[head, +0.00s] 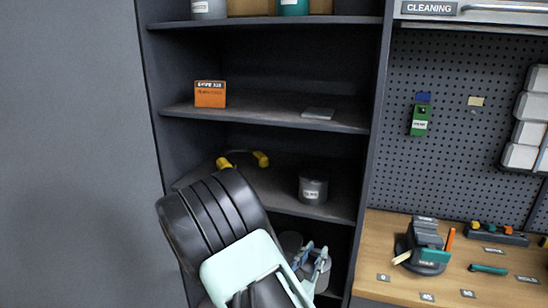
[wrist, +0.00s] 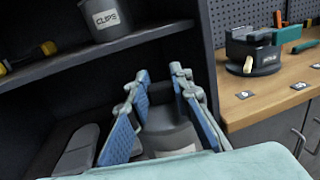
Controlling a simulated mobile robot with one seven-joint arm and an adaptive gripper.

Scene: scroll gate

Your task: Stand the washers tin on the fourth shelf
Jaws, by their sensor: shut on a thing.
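A grey tin (wrist: 168,128) stands low in the cabinet, between the blue-padded fingers of my gripper (wrist: 162,76). My gripper is shut on it; its pale label is partly in view and I cannot read it. In the head view my gripper (head: 310,257) reaches into the lower compartment, beneath the shelf with another grey tin (head: 313,189). That other tin reads CLIPS in the wrist view (wrist: 105,18). My arm hides much of the lower left of the cabinet.
An orange box (head: 210,94) and a flat grey item (head: 318,113) lie on a higher shelf (head: 270,118). A yellow-and-black tool (head: 261,159) lies left of the CLIPS tin. A grey rounded object (wrist: 80,150) is left of my gripper. A workbench (head: 390,285) adjoins on the right.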

